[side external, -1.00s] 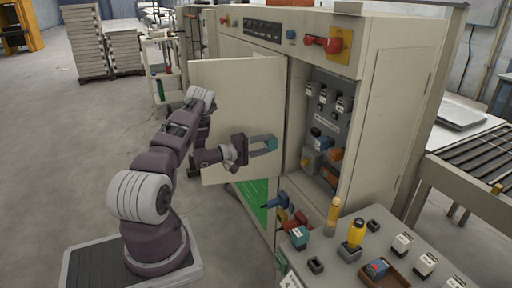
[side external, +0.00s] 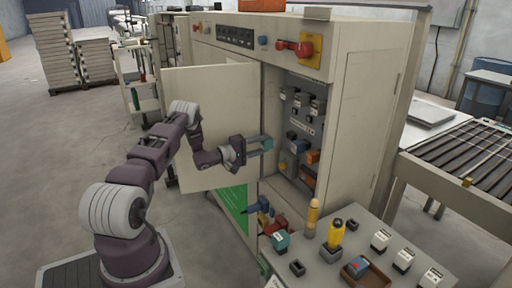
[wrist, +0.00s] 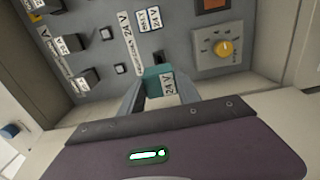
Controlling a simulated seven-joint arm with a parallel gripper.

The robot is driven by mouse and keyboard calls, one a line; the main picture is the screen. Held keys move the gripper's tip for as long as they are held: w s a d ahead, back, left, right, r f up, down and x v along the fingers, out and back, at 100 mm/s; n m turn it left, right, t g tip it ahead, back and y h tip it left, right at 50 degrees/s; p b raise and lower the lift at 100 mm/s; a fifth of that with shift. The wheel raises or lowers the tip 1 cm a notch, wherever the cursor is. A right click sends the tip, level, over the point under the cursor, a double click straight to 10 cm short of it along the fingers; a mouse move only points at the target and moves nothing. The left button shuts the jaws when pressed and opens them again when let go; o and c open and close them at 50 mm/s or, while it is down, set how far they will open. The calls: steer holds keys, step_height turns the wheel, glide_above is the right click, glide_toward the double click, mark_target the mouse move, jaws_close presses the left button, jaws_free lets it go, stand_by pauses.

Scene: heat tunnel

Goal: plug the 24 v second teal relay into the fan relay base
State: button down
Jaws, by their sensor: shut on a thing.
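My gripper (wrist: 152,92) is shut on a teal relay (wrist: 158,82) with a white 24 V label. In the side view my gripper (side external: 267,146) reaches past the open door toward the cabinet opening, in front of the panel. In the wrist view the relay is held in front of the grey panel (wrist: 172,50); I cannot tell the exact gap. Small black sockets show on the panel, one (wrist: 120,68) just up and left of the relay. 24 V labels are on the panel, but I cannot read which base is the fan's. The relay's pins are hidden.
Black relays (wrist: 68,44) sit at the panel's left and a yellow knob (wrist: 225,48) at its right. The open cabinet door (side external: 205,95) stands behind my arm. Another teal relay (side external: 280,240) and a yellow-handled tool (side external: 335,233) are at the bench (side external: 330,270).

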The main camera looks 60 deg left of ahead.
mark_target(275, 141)
steer(key=shift+w, duration=0.1)
steer(key=shift+w, duration=2.8)
steer(key=shift+w, duration=1.4)
steer(key=c, duration=0.8)
jaws_free()
steer(key=shift+o, duration=0.2)
steer(key=s, duration=0.7)
